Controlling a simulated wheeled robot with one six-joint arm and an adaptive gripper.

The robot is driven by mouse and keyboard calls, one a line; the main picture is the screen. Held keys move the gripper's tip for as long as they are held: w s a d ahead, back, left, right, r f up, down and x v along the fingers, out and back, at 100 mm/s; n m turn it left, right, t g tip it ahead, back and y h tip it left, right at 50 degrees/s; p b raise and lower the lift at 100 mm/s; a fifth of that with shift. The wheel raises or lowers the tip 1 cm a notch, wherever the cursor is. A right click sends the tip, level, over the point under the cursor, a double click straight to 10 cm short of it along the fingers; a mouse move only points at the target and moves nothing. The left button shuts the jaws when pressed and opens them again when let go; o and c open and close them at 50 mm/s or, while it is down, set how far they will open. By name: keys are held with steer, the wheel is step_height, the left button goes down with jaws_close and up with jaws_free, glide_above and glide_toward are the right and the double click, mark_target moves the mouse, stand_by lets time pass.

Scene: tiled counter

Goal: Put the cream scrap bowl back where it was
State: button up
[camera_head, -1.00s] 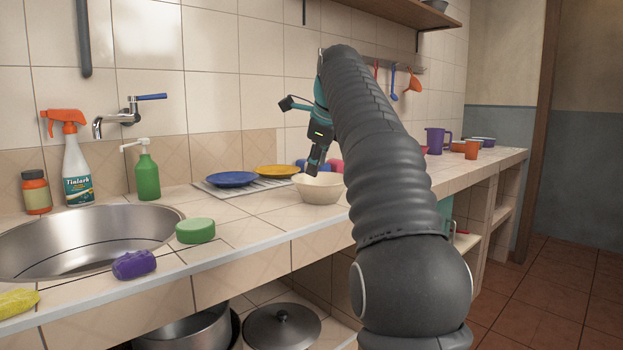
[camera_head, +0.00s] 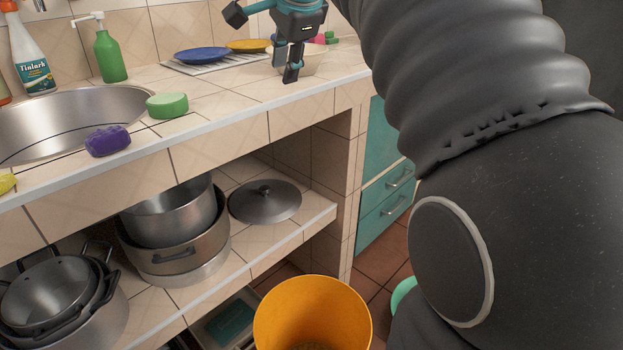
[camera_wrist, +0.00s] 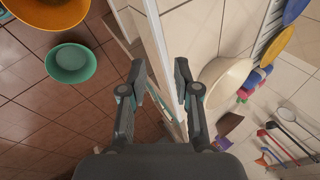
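The cream scrap bowl (camera_head: 312,62) stands on the tiled counter, partly hidden behind my gripper in the head view. In the wrist view the bowl (camera_wrist: 226,84) lies to the right of my fingers, on the counter near its edge. My gripper (camera_head: 286,68) hangs near the counter's front edge, in front of the bowl. In the wrist view my gripper (camera_wrist: 159,76) has its two fingers spread apart with nothing between them; they appear over the counter's edge, apart from the bowl.
A blue plate (camera_head: 202,54) and a yellow plate (camera_head: 249,45) are on a rack left of the bowl. A green sponge (camera_head: 167,105) and purple sponge (camera_head: 108,141) lie by the sink. An orange bucket (camera_head: 312,318) and a green container (camera_wrist: 71,63) stand on the floor.

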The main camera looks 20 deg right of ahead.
steer(key=s+a+f+n, duration=0.2)
steer(key=s+f+n, duration=0.6)
steer(key=s+f, duration=0.3)
steer(key=s+a+f+n, duration=0.3)
steer(key=s+f+n, duration=0.5)
steer(key=s+f, duration=0.4)
step_height(320, 180, down, 4)
steer(key=shift+s+a+f+g, duration=0.1)
steer(key=shift+s+a+g, duration=0.1)
steer(key=shift+a+g, duration=0.1)
